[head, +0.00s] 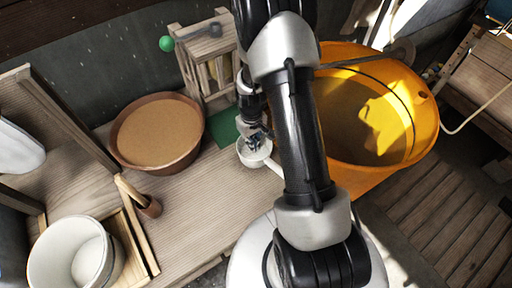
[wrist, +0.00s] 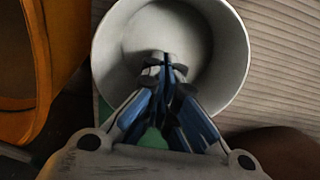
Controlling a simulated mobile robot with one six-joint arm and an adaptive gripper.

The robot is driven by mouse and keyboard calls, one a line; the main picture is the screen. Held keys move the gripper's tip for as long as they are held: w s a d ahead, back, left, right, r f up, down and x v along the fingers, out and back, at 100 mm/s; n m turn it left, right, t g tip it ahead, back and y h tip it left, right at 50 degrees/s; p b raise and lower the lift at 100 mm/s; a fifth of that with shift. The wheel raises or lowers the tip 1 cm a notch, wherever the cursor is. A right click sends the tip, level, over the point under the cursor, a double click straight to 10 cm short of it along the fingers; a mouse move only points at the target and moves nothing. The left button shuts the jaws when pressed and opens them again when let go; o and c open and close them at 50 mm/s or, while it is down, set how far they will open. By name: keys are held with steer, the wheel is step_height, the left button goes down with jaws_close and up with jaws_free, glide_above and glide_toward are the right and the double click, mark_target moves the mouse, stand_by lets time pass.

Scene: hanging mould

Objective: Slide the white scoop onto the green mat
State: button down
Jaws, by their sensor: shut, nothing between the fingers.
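The white scoop (head: 243,157) stands on the wooden bench, its round bowl facing up and its handle toward the lower right, partly behind my arm. The bowl fills the upper middle of the wrist view (wrist: 225,50). The green mat (head: 222,127) lies at the scoop's upper left in the head view, and a bit shows below the bowl in the wrist view (wrist: 153,139). The bowl overlaps the mat's edge in the picture; I cannot tell how much rests on it. My gripper (wrist: 165,62) is shut and empty, its fingertips over or inside the bowl; contact is unclear.
A brown tub (head: 118,152) of tan material stands left of the mat. A wooden rack (head: 208,48) stands behind it. A large orange bucket (head: 408,150) is close on the right. A white bucket (head: 45,262) stands at the lower left.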

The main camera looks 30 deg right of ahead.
steer(key=shift+w, duration=0.25)
steer(key=w, duration=0.3)
steer(key=shift+w, duration=0.4)
steer(key=shift+s, duration=0.1)
